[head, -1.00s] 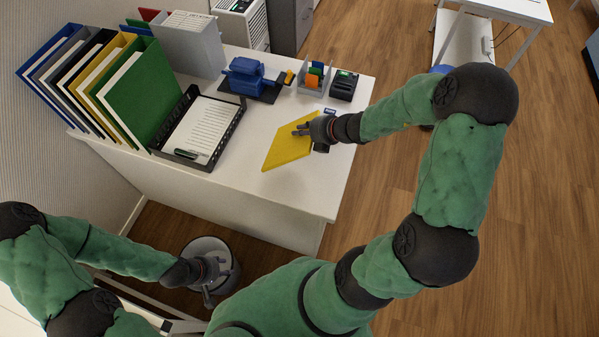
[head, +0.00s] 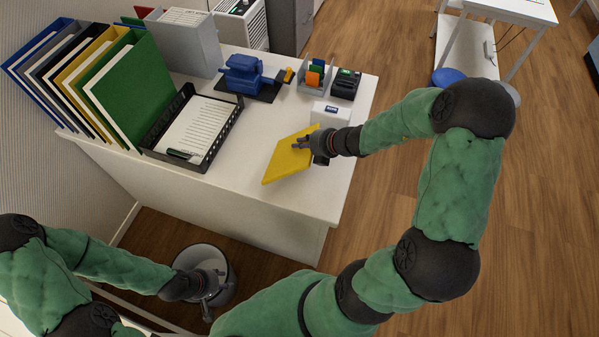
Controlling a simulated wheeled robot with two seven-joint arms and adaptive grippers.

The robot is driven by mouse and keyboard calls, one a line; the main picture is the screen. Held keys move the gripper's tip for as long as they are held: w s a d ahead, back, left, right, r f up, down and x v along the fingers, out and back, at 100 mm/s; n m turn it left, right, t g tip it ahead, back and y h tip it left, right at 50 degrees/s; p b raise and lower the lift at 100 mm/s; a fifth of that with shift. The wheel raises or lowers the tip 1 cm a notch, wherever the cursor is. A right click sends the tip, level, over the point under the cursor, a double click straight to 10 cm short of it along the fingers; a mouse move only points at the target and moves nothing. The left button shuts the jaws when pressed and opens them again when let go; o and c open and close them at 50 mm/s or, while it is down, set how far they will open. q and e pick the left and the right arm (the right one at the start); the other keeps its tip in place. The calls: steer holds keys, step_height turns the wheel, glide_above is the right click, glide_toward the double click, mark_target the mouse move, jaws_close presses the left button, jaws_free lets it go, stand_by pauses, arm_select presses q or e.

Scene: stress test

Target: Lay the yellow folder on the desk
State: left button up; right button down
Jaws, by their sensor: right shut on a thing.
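The yellow folder (head: 284,163) is at the right part of the white desk (head: 243,196). My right gripper (head: 306,144) is shut on the folder's right edge. The folder looks tilted, and I cannot tell whether its lower edge touches the desk top. My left gripper (head: 213,288) is low at the lower left, in front of a round grey bin, away from the desk top. Its fingers are too small and dark to tell whether they are open. Another yellow folder (head: 82,66) stands in the row of folders at the desk's left.
A black tray with paper (head: 207,122) lies left of the held folder. A blue punch (head: 246,76), an organizer (head: 315,77), a black device (head: 346,83) and a white box (head: 331,114) stand behind it. The desk's front middle is clear.

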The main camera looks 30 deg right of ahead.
steer(key=c, duration=1.4)
jaws_free()
steer(key=shift+o, duration=0.2)
steer(key=shift+r, duration=0.1)
steer(key=p+v, duration=0.7)
steer(key=v, duration=0.1)
